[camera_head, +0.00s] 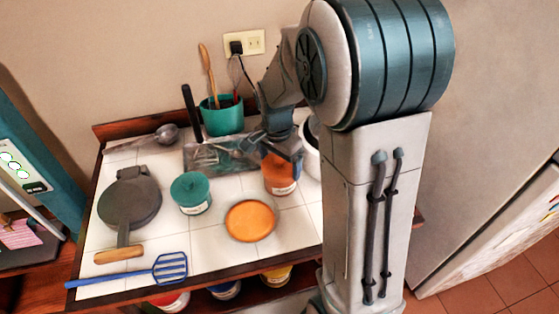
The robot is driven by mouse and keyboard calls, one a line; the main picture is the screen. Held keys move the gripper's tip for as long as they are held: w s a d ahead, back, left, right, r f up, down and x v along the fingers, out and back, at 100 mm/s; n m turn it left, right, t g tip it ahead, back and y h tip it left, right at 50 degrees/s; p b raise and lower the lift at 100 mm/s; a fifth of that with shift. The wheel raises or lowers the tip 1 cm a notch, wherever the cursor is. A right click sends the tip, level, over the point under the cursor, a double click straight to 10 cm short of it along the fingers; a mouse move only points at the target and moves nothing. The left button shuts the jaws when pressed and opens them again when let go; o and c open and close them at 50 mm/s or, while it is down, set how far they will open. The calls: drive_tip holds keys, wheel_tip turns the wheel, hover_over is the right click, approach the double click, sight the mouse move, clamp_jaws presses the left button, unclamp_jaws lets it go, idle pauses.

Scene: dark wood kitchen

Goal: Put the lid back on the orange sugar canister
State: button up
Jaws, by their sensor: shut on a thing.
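The orange canister (281,184) with a pale label stands upright on the white tiled top, right of centre. My gripper (286,150) is at its top, pointing down, and partly covers the upper rim. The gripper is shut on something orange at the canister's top. I cannot tell whether this is the lid or the canister's rim, or whether a lid is seated there. A flat, round orange disc (250,221) with a darker rim lies in front of the canister; it looks wider than the canister.
A teal canister (191,194) stands left of the disc. A waffle iron (129,203) and blue spatula (172,268) lie at left. A teal utensil pot (222,116), a metal rack (215,157) and a white pot (311,150) are near my gripper. Tiles around the disc are clear.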

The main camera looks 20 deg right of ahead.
drive_tip(key=shift+f, duration=0.1)
idle(0.7)
drive_tip(key=o, duration=0.7)
drive_tip(key=shift+r, duration=0.2)
drive_tip(key=shift+r+p, duration=2.55)
drive_tip(key=shift+r, duration=0.8)
drive_tip(key=shift+c, duration=0.3)
clamp_jaws()
drive_tip(key=shift+f, duration=0.2)
